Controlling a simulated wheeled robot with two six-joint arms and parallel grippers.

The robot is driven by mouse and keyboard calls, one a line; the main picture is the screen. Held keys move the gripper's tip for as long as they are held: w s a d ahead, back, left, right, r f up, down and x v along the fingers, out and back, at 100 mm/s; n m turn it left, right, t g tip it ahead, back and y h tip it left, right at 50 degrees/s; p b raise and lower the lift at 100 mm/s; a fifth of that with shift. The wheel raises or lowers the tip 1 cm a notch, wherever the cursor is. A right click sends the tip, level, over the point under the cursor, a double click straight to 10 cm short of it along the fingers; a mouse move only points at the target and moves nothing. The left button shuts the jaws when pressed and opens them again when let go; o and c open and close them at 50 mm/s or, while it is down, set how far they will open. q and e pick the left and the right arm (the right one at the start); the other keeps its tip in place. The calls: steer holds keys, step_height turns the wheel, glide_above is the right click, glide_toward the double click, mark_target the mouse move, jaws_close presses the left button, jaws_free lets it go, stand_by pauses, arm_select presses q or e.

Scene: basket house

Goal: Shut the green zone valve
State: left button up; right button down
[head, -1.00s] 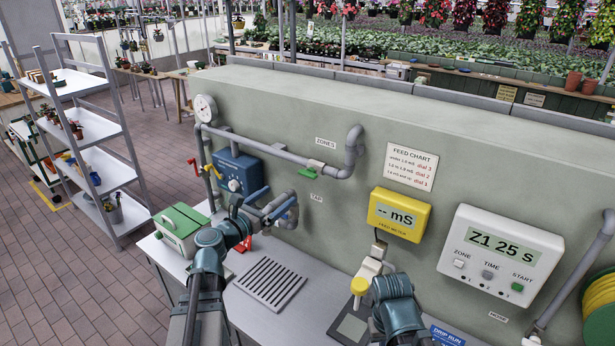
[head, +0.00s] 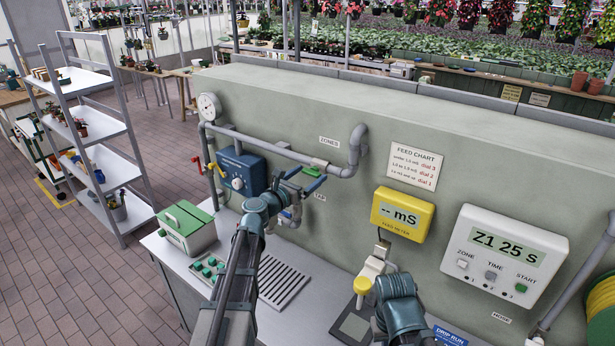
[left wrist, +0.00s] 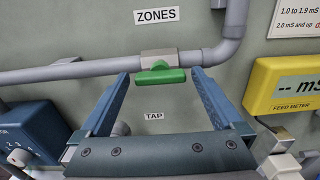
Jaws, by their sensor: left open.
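The green zone valve handle (head: 312,171) sits on the grey pipe under the ZONES label. In the left wrist view the handle (left wrist: 160,76) lies roughly along the pipe, below its pale valve body (left wrist: 158,57). My left gripper (head: 304,178) is open and raised to the handle. In the left wrist view its blue fingers stand on either side of the handle, with a gap at each end; contact is not visible. My right arm shows at the lower middle of the head view, but its gripper is not visible.
The grey pipe (head: 270,151) runs along the wall above a TAP label (left wrist: 154,116). A blue dial box (head: 238,168) is left of the gripper and a yellow feed meter (head: 402,214) is right. A green-lidded box (head: 186,228) stands on the bench below.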

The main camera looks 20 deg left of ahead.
arm_select(q)
steer(key=c, duration=1.2)
steer(key=shift+c, duration=0.2)
steer(key=m, duration=0.8)
steer(key=shift+m, duration=0.4)
steer(key=m, duration=0.4)
steer(key=shift+m, duration=2.5)
